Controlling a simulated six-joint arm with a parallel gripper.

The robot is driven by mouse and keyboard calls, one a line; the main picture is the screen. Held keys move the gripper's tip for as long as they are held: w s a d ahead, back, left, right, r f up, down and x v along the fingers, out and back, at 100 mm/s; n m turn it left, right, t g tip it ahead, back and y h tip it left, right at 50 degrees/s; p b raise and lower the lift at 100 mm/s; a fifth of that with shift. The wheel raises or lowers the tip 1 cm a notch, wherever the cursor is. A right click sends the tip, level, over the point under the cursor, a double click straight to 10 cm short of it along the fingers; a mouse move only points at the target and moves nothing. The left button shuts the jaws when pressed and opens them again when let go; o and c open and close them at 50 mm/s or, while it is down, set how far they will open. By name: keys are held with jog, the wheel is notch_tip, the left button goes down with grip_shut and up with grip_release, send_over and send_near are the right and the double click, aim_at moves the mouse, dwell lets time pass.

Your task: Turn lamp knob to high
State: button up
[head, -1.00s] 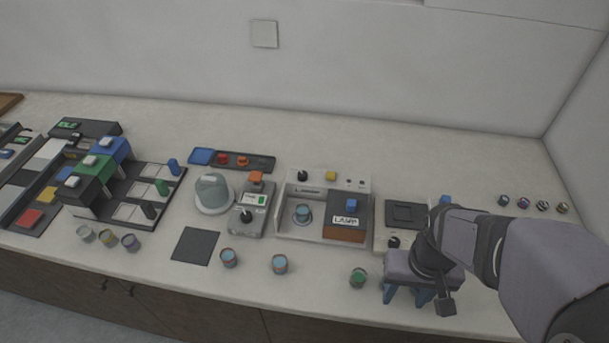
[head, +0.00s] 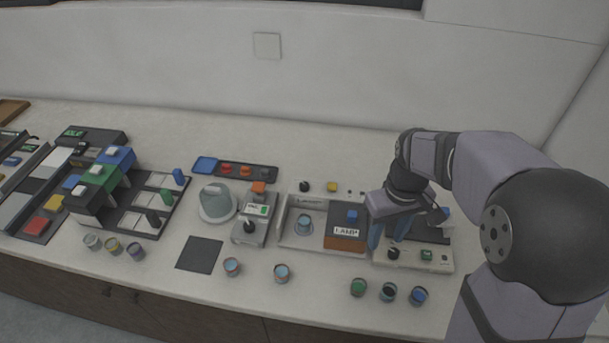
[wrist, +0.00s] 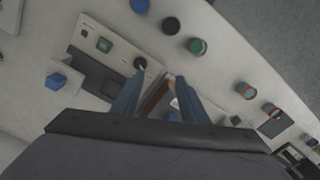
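The station with the LAMP label (head: 346,232) has a black knob (head: 304,186) on its back panel, left of a yellow button (head: 332,187). A second black knob (head: 393,253) sits on the front of the light-grey unit to the right, left of a green button (head: 426,255). My gripper (head: 387,240) is open and empty, above the gap between the LAMP box and this unit. In the wrist view, the unit's knob (wrist: 140,63) shows just beyond the fingertips (wrist: 160,77). I cannot tell which knob is the lamp knob, nor read either setting.
Three cups (head: 388,292) stand in front of the right unit, and two more stand left of them. A blue block (head: 352,215) tops the LAMP box beside my fingers. Other stations fill the left. The counter's back strip is mostly clear.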

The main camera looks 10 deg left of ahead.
aim_at(304, 184)
jog(key=w+a+r+n+p, duration=0.1)
jog(key=w+a+n, duration=0.1)
jog(key=w+a, duration=0.1)
jog(key=w+a+r+n+p, duration=0.1)
jog(key=w+a+n, duration=0.1)
jog(key=w+a, duration=0.2)
jog(key=w+a+r+n+p, duration=0.1)
jog(key=w+a+n, duration=0.1)
jog(key=w, duration=0.3)
jog(key=shift+w+a+r+n, duration=0.1)
jog(key=shift+a+r+n, duration=0.1)
jog(key=shift+a, duration=0.25)
jog(key=shift+w+a+r+n, duration=0.1)
jog(key=shift+a+n, duration=0.1)
jog(key=shift+a, duration=0.2)
jog(key=w+a+n, duration=0.1)
jog(key=a+n, duration=0.1)
jog(key=a, duration=0.1)
jog(key=w+a+n+p, duration=0.1)
jog(key=a+n, duration=0.1)
jog(key=a, duration=0.2)
jog(key=w+a+n+p, duration=0.1)
jog(key=w+a+n, duration=0.1)
jog(key=a, duration=0.1)
jog(key=shift+a, duration=0.25)
jog(key=shift+f, duration=0.15)
jog(key=shift+f+p, duration=1.55)
jog(key=shift+f, duration=2)
grip_shut()
